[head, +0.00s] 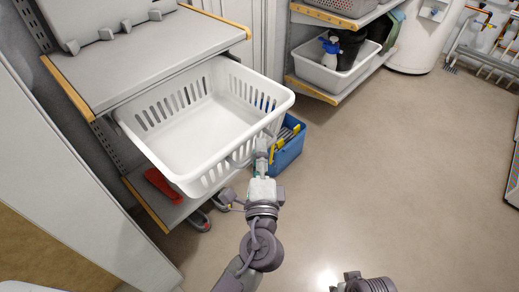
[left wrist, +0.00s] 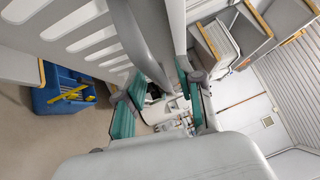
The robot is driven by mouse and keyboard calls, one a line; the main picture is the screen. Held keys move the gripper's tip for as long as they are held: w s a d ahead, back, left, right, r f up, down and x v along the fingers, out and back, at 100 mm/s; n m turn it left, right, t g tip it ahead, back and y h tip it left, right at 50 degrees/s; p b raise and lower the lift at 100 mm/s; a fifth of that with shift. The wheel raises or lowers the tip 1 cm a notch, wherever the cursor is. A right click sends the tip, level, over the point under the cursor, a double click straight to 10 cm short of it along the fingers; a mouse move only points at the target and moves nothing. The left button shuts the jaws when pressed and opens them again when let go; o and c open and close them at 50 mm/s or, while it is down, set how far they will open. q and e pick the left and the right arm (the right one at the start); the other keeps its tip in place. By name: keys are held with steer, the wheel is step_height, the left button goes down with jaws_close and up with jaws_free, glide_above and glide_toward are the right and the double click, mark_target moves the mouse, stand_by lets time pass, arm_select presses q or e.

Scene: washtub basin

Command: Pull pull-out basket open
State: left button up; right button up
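The pull-out basket (head: 205,124) is white, with slotted walls, and sticks well out from under a grey shelf top. It is empty. My left gripper (head: 265,143) is at the right part of its near wall. In the left wrist view the gripper (left wrist: 160,85) has its teal-padded fingers on either side of the basket's rim (left wrist: 168,40); it looks shut on that rim, though the contact is partly hidden. My right gripper is out of view; only part of my right arm shows at the bottom edge.
A blue bin (head: 290,146) with yellow-handled tools stands on the floor beside the basket; it also shows in the left wrist view (left wrist: 60,92). A red item (head: 160,184) lies on the lower shelf. Shelves with a white tub (head: 318,72) stand behind. The floor at right is clear.

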arm_select(q)
steer(key=s+d+f, duration=0.1)
steer(key=s, duration=1)
steer(key=shift+d+f, duration=0.15)
steer(key=shift+f, duration=0.05)
